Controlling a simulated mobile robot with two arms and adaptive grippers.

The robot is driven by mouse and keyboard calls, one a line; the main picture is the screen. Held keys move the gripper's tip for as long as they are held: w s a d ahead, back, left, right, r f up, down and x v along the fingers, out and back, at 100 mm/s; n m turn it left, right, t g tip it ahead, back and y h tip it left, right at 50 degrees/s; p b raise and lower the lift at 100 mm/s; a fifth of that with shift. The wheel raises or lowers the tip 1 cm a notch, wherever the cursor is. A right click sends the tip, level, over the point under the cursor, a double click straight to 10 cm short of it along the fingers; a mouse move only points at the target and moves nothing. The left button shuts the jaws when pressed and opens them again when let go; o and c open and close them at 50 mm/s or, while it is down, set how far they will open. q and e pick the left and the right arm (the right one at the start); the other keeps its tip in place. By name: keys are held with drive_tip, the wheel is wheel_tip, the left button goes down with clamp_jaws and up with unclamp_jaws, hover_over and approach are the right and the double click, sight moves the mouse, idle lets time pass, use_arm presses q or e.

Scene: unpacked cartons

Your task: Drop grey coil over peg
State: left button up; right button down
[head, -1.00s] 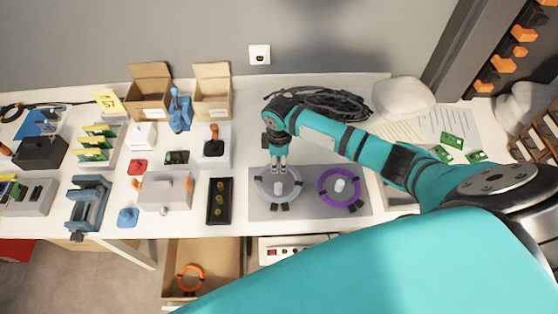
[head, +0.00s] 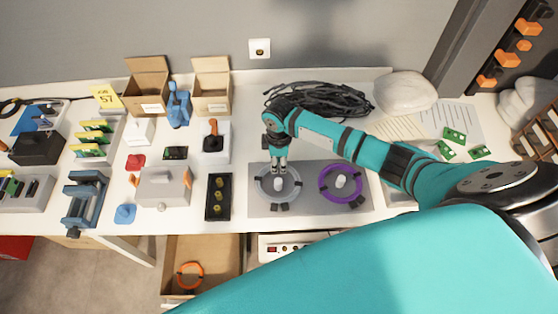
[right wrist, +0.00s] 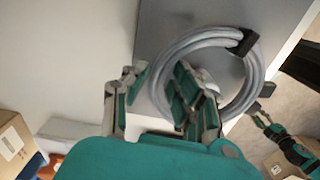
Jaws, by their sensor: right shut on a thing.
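The grey coil (head: 262,195), a ring of cable with black ties, is over the left part of the grey mat (head: 312,208). My right gripper (head: 278,170) is shut on the coil's far side. In the right wrist view the coil (right wrist: 256,85) runs between the fingers of that gripper (right wrist: 160,84). A white peg (head: 278,184) shows inside the coil's opening in the head view; in the right wrist view a finger partly hides it. I cannot tell whether the coil touches the mat.
A purple coil (head: 325,190) lies around a second white peg (head: 340,181) to the right. A black tray (head: 210,213) stands left of the mat. Black cables (head: 335,100) lie behind. An open drawer (head: 222,250) below holds an orange ring (head: 190,275).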

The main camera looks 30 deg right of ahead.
drive_tip(key=shift+f+b, duration=0.55)
drive_tip(key=shift+f, duration=0.4)
drive_tip(key=c, duration=1)
unclamp_jaws()
drive_tip(key=shift+r, duration=0.1)
wheel_tip(320, 180, up, 12)
